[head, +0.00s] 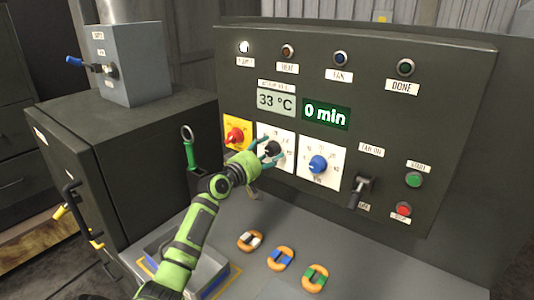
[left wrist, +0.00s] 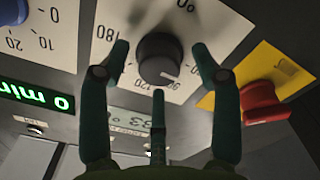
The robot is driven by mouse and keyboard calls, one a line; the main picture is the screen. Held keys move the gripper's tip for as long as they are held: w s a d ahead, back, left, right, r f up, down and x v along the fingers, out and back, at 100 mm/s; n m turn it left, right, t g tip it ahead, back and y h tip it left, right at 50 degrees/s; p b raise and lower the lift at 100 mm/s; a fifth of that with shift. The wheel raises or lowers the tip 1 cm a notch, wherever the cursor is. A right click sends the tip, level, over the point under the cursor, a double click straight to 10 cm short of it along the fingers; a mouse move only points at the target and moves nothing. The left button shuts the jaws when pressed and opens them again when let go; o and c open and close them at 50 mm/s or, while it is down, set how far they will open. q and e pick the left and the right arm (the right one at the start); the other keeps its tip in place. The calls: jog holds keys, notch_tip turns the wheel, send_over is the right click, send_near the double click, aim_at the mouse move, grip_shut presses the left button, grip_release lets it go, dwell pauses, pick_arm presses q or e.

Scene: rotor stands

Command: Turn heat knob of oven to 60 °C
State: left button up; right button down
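The black heat knob (head: 274,149) is on a white dial plate on the oven's dark panel, between a red knob and a blue knob. My left gripper (head: 267,151) is at this knob. In the left wrist view the knob (left wrist: 157,55) lies between the gripper's spread green fingers (left wrist: 159,68), with a visible gap on both sides. The third finger is just below the knob in that view, and contact there cannot be told. The dial numbers appear upside down; 180 and 120 show, and the pointer's exact setting is unclear. My right gripper is not in view.
The red knob (head: 235,136) on its yellow plate and the blue knob (head: 318,164) are close on either side. Displays read 33 °C (head: 276,102) and 0 min (head: 326,114). A black lever (head: 361,190) projects farther right. Several orange-ringed items lie on the surface below.

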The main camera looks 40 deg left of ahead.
pick_arm(q)
jog(key=shift+s+d+f, duration=0.1)
jog(key=shift+s+f, duration=0.05)
jog(key=shift+s, duration=0.35)
jog(key=s+d, duration=0.1)
jog(key=s, duration=1)
jog(key=shift+d, duration=0.1)
